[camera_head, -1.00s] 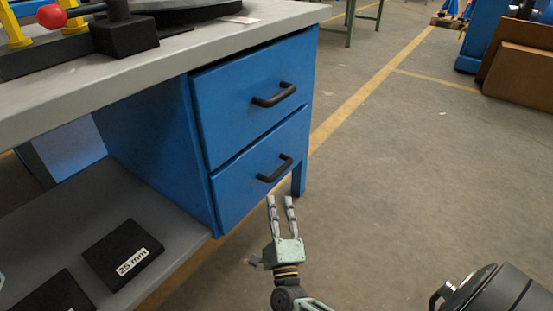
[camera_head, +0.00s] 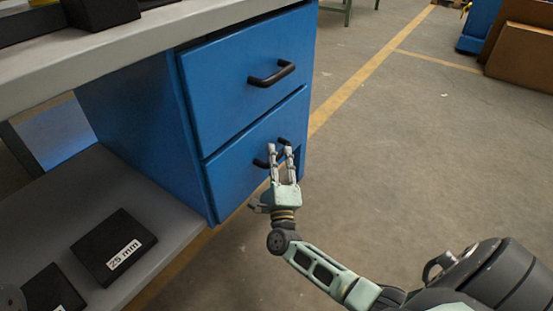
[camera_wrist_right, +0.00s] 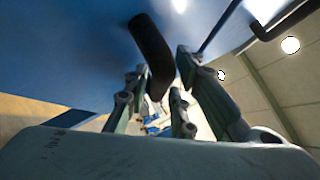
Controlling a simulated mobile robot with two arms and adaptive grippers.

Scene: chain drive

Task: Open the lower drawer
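The blue lower drawer (camera_head: 232,172) is shut in the workbench's drawer unit. Its black handle (camera_head: 261,163) is partly hidden behind my right gripper in the head view. My right gripper (camera_head: 281,150) is at this handle with its two fingers apart. In the right wrist view, the handle (camera_wrist_right: 152,50) reaches down between the open fingers (camera_wrist_right: 160,85). I cannot tell whether they touch it.
The blue upper drawer (camera_head: 225,85), with a black handle (camera_head: 271,74), is shut above. The grey worktop (camera_head: 150,45) overhangs the unit. A lower shelf (camera_head: 145,190) at left holds a black block marked 25 mm (camera_head: 113,246).

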